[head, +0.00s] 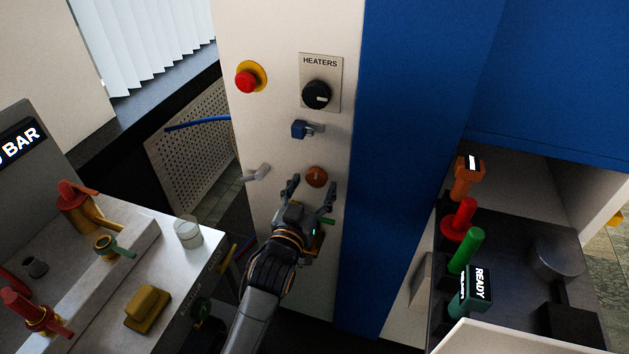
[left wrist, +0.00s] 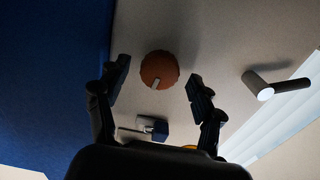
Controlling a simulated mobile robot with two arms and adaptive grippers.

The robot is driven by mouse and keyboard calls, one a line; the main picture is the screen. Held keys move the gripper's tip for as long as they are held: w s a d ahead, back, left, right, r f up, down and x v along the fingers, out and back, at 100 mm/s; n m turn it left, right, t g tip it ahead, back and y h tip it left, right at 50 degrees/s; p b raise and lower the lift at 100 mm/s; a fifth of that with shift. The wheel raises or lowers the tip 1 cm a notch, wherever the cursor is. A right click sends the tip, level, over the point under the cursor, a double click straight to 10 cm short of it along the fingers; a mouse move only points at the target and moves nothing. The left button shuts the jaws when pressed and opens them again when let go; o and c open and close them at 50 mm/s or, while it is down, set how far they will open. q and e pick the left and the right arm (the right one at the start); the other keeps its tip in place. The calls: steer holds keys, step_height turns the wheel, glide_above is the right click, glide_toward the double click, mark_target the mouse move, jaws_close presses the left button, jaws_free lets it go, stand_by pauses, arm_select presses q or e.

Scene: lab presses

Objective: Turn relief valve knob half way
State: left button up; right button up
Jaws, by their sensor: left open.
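An orange-brown round knob (head: 316,177) with a pale pointer mark sits on the pale front panel, below a blue lever. I take it to be the relief valve knob, though no label is readable. It also shows in the left wrist view (left wrist: 160,66), its mark pointing toward the bottom of that picture. My left gripper (head: 311,190) is open just below the knob in the head view, fingers spread. In the left wrist view the knob appears between and slightly beyond the two fingertips, with no visible contact. My right gripper is not in view.
Above are a black HEATERS knob (head: 316,95), a red button (head: 246,81) and a blue lever (head: 303,129). A grey handle (head: 257,173) juts out left of the knob. A bench (head: 170,300) with valves stands left, a blue column (head: 395,180) right.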

arm_select(q)
steer(key=shift+x, duration=0.9)
steer(key=c, duration=1.1)
